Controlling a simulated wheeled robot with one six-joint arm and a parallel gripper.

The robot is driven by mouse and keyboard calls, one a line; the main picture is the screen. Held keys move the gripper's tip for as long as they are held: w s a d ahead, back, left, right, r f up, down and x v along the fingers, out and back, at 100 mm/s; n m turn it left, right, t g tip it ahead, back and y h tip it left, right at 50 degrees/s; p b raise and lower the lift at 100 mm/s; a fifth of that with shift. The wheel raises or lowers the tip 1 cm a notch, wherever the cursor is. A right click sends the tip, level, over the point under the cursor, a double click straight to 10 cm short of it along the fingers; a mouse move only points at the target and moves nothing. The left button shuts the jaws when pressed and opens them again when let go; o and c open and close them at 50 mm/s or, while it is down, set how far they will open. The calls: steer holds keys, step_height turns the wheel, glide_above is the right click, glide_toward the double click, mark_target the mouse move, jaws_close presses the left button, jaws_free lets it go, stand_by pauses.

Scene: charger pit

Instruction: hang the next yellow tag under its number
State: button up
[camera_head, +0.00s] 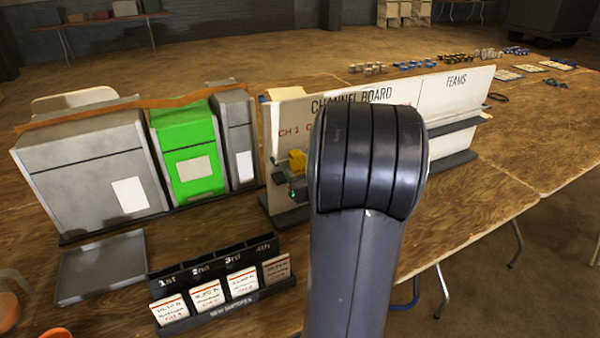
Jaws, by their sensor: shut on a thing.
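The channel board (290,110) stands on the table, with a red CH 1 at its left end; my arm hides much of the lettering to the right of it. A small yellow piece (297,161), which looks like the yellow tag, shows in front of the board below CH 1. Dark parts of my gripper (295,181) seem to show beside and under it, with a small green spot. My gripper appears shut on the tag, but my arm hides most of it. I cannot tell whether the tag touches the board.
Grey cases (90,165) and a green case (187,150) stand left of the board. A grey tray (103,268) lies in front of them. A black rack (225,262) marked 1st to 4th holds white cards. Small items line the table's back.

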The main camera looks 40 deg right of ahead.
steer(key=shift+f, duration=0.2)
steer(key=o, duration=1)
steer(key=v, duration=1.1)
steer(key=shift+w, duration=0.15)
steer(key=x, duration=1)
steer(key=shift+w+d+r, duration=0.1)
steer(key=shift+w+r, duration=0.15)
steer(key=shift+w, duration=0.15)
steer(key=shift+s+r+p, duration=0.1)
steer(key=shift+r+p, duration=0.25)
steer(key=shift+p, duration=0.35)
